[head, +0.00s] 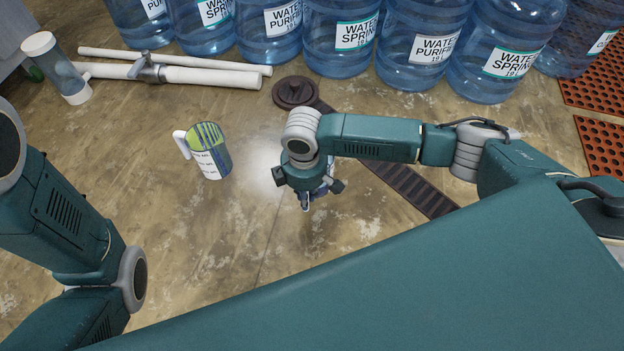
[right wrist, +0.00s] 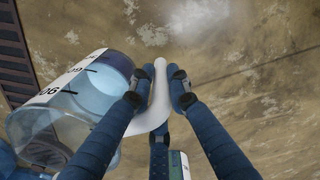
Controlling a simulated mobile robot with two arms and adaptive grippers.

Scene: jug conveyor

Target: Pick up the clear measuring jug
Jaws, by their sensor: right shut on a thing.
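The clear measuring jug (right wrist: 50,125) shows at the left of the right wrist view, tilted in the picture, with black scale marks on a white band and a pale handle (right wrist: 157,100). My right gripper (right wrist: 166,80) has its blue fingers shut on that handle. In the head view my right gripper (head: 308,198) points down over the floor, and my own wrist hides most or all of the jug there. Whether the jug touches the floor I cannot tell. My left arm shows at the left, but its gripper is out of view.
A patterned jug with a white handle (head: 208,150) stands on the floor left of my right gripper. White pipes (head: 205,75) and a clear cylinder (head: 62,70) lie farther back. Large blue water bottles (head: 340,40) line the back. A dark floor grate (head: 410,188) runs under my right arm.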

